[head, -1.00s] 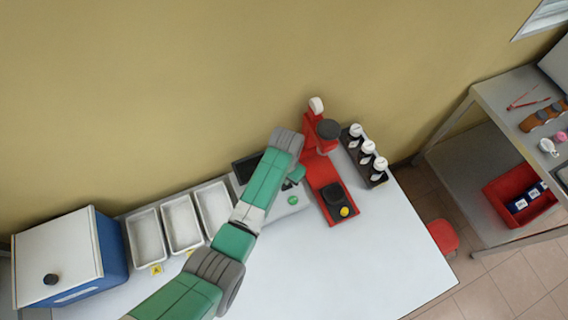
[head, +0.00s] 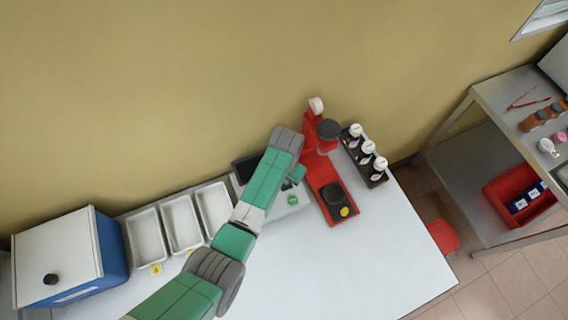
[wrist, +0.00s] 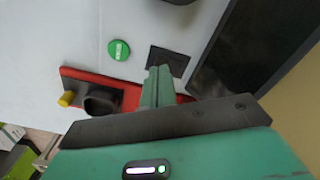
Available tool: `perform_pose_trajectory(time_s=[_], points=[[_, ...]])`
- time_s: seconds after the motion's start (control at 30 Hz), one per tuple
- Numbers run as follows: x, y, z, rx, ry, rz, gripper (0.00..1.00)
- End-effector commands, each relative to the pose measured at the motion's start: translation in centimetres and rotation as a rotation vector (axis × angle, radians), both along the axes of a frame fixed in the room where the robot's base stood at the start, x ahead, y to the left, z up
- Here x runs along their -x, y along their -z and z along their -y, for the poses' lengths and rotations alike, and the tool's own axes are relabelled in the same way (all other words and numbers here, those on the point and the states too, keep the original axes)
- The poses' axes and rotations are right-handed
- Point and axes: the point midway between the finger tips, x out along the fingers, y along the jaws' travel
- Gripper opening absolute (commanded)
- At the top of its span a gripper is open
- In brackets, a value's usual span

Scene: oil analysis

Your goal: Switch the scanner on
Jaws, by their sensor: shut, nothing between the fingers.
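A light grey console (head: 278,208) with a dark screen (head: 246,167) and a round green button (head: 292,200) stands on the table. The green button (wrist: 118,49) and a dark square patch (wrist: 168,62) show on its light face in the wrist view. Beside it on the right stands a red device (head: 322,170) with a black head, a black round stage and a yellow knob (head: 345,211). I cannot tell from labels which one is the scanner. My gripper (wrist: 160,72) is shut and empty, its fingertips over or at the dark square patch, beside the green button. Contact cannot be told.
Three empty white trays (head: 147,237) and a blue-and-white box (head: 65,262) stand to the left. A black rack (head: 377,178) with white-capped bottles stands right of the red device. The table front (head: 330,270) is clear. A side shelf holds a red bin (head: 490,193).

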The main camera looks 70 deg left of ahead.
Motion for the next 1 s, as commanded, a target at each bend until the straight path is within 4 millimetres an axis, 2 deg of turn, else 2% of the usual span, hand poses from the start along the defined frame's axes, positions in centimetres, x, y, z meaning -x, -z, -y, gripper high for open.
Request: perform_pose_trajectory(time_s=[1.0], points=[[0.01,0.91,0.01,0.0,0.0,0.0,0.0]])
